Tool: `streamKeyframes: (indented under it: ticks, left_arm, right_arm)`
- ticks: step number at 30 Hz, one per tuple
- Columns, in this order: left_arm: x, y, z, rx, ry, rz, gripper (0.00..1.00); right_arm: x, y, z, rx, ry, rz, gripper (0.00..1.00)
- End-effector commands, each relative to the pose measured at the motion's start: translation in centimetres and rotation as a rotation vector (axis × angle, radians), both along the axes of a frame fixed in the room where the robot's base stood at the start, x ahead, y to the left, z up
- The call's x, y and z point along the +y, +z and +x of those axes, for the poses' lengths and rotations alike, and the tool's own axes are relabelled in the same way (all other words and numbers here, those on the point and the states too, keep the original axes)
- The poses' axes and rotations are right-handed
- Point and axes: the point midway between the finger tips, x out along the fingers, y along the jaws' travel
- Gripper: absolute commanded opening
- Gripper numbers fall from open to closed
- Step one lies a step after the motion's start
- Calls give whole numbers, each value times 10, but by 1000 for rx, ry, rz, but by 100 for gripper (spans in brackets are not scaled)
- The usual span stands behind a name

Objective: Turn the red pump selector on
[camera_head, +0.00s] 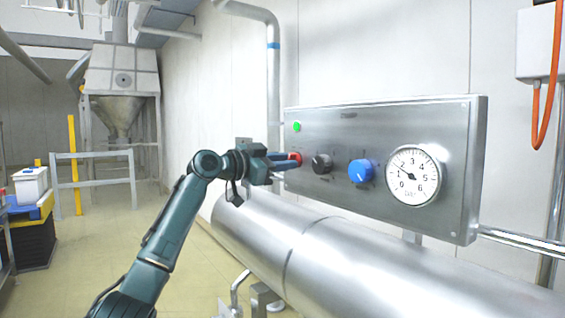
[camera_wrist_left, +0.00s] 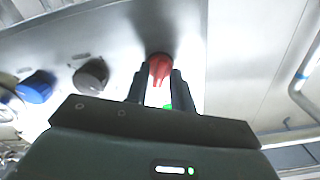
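The red pump selector (camera_head: 295,158) is a knob at the left end of the steel control panel (camera_head: 455,130), below a lit green lamp (camera_head: 297,127). My left gripper (camera_head: 284,161) reaches it from the left. In the left wrist view the red selector (camera_wrist_left: 159,67) shows between and just beyond the tips of my left gripper (camera_wrist_left: 160,77). The two fingers are apart, one on each side of it, with a gap visible between them. Whether either finger touches the knob I cannot tell. My right gripper is not in view.
A black knob (camera_head: 321,163), a blue knob (camera_head: 361,171) and a round gauge (camera_head: 413,175) are to the right on the same panel. A large steel pipe (camera_head: 330,250) runs below the panel. A metal railing (camera_head: 95,182) and a hopper (camera_head: 121,85) stand farther back left.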

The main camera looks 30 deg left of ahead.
Motion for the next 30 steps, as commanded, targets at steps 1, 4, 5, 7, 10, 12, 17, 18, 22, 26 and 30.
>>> streamKeyframes:
  ticks: [1, 4, 5, 7, 10, 12, 17, 18, 22, 26, 30]
  left_arm:
    - [0, 0, 0, 0, 0, 0, 28]
    - [0, 0, 0, 0, 0, -1, 33]
    - [0, 0, 0, 0, 0, -1, 33]
    - [0, 0, 0, 0, 0, -1, 33]
    - [1, 0, -1, 1, 0, -2, 33]
    - [2, -1, -4, 0, 1, -1, 33]
    - [11, -4, -25, -1, 3, 2, 33]
    - [15, -5, -32, -1, 3, 2, 33]
    - [26, -5, -60, -2, 4, 3, 33]
    - [37, -5, -86, 0, 4, 2, 33]
    - [45, -3, -107, 0, 2, 0, 33]
  right_arm:
    - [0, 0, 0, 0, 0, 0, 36]
    - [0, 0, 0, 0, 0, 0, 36]
    - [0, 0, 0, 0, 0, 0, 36]
    - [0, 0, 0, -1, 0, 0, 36]
    - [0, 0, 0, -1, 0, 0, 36]
    - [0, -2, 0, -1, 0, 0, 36]
    - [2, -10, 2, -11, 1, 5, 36]
    - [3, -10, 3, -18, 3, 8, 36]
    - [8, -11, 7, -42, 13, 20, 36]
    - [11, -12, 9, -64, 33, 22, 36]
    - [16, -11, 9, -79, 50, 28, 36]
